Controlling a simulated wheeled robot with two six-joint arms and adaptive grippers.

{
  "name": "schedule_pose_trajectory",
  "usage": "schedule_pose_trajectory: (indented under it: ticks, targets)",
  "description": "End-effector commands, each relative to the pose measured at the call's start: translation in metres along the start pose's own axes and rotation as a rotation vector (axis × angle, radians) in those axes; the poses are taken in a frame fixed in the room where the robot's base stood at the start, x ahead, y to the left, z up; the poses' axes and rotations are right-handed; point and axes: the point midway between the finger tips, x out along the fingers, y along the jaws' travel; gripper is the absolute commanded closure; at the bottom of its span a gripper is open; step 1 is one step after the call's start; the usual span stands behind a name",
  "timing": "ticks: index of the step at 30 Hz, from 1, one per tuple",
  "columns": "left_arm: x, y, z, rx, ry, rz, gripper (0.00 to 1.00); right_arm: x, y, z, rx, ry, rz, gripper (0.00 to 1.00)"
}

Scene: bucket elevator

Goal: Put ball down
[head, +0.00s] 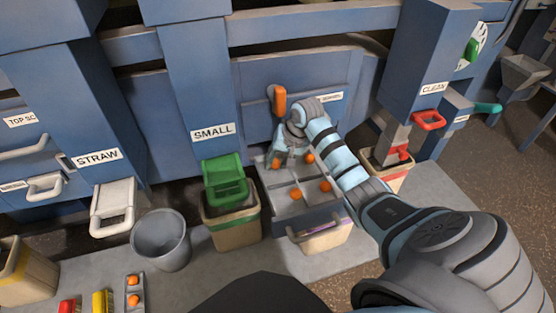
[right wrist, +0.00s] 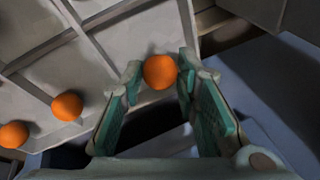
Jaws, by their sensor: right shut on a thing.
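My right gripper (head: 291,160) is over the back part of a grey divided tray (head: 274,182) in the head view. In the right wrist view its two teal-padded fingers (right wrist: 157,88) are shut on an orange ball (right wrist: 159,72) at their tips. The held ball is near the tray's edge; I cannot tell whether it touches the tray. Other orange balls lie in the tray's compartments, such as one (head: 295,193) at front left and one (head: 325,186) at right. They also show in the right wrist view (right wrist: 67,106). My left gripper is not in view.
A grey bucket (head: 161,240) stands farther left. An orange handle (head: 279,101) is on the blue panel behind. A red handle (head: 429,120) is at right.

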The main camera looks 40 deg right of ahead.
Motion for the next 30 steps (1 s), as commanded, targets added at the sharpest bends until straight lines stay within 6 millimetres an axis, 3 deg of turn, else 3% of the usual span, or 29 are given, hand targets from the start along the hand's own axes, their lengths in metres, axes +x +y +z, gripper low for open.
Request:
schedule_pose_trajectory:
  ticks: [13,14,17,26,30]
  targets:
    - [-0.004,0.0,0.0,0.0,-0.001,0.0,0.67,0.01,0.004,0.002,-0.001,0.0,0.001,1.0]
    - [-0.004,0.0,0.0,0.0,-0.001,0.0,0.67,0.01,0.004,0.002,-0.001,0.0,0.001,0.67]
    - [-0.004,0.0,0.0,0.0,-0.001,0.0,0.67,0.01,0.003,0.002,0.0,0.0,0.001,0.51]
    - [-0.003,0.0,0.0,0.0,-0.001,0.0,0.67,0.009,0.003,0.002,0.0,0.0,0.0,0.51]
    - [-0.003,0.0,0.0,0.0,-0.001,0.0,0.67,-0.008,-0.001,-0.001,-0.001,0.001,0.001,0.51]
